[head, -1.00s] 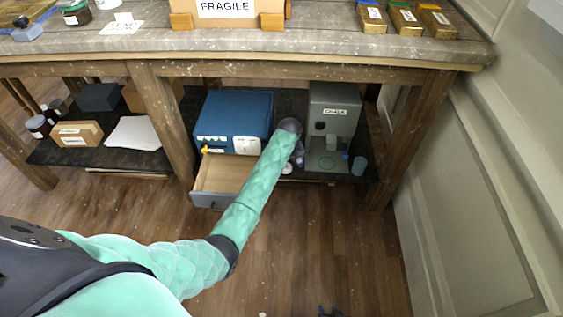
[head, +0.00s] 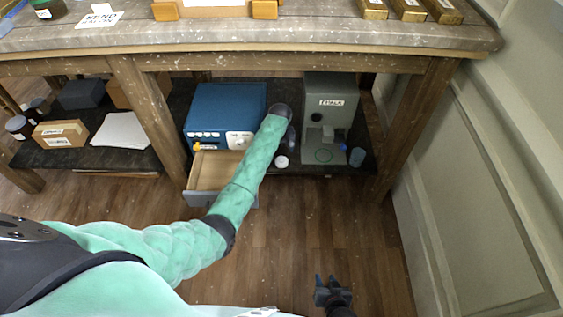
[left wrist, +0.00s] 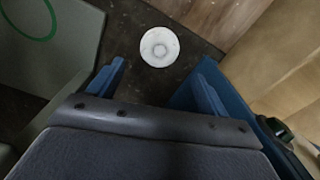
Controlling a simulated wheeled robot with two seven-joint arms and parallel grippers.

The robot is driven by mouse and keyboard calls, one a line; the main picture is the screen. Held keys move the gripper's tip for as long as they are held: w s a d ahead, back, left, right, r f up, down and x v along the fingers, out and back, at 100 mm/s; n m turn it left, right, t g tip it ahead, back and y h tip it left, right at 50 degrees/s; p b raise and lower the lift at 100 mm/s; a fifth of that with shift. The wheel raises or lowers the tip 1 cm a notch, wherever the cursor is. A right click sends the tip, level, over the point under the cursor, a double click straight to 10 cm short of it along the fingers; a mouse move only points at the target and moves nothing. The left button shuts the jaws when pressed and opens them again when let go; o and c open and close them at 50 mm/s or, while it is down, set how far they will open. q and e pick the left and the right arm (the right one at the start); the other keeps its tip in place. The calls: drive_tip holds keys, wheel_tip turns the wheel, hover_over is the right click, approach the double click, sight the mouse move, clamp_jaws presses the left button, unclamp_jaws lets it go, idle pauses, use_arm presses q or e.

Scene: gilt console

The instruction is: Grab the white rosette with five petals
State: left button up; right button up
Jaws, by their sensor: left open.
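A small white round piece (head: 281,161) lies on the dark lower shelf between the blue cabinet and the grey machine. In the left wrist view this white piece (left wrist: 159,46) has a raised ring in its middle; I cannot make out five petals. My left gripper (left wrist: 160,83) is open and empty, its two blue fingers apart, with the white piece beyond the gap between them. In the head view the left arm's end mostly hides that gripper. My right gripper (head: 326,279) is low over the floor, fingers apart and empty.
The blue cabinet (head: 225,105) has its lower drawer (head: 216,171) pulled out. The tabletop (head: 300,30) overhangs the shelf. A wooden leg (head: 413,125) closes off the right side.

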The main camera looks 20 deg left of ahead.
sight(281, 159)
use_arm(q)
drive_tip(key=f, duration=0.3)
drive_tip(key=f+b, duration=0.1)
drive_tip(key=shift+s+d+f, duration=0.2)
drive_tip(key=shift+d+f, duration=0.1)
drive_tip(key=shift+f, duration=0.3)
drive_tip(key=c, duration=1.1)
use_arm(e)
drive_tip(key=w+r+t, duration=0.5)
drive_tip(key=w+r, duration=0.2)
drive_tip(key=r, duration=0.5)
drive_tip(key=shift+w+a+y, duration=0.35)
drive_tip(key=shift+a+y, duration=0.05)
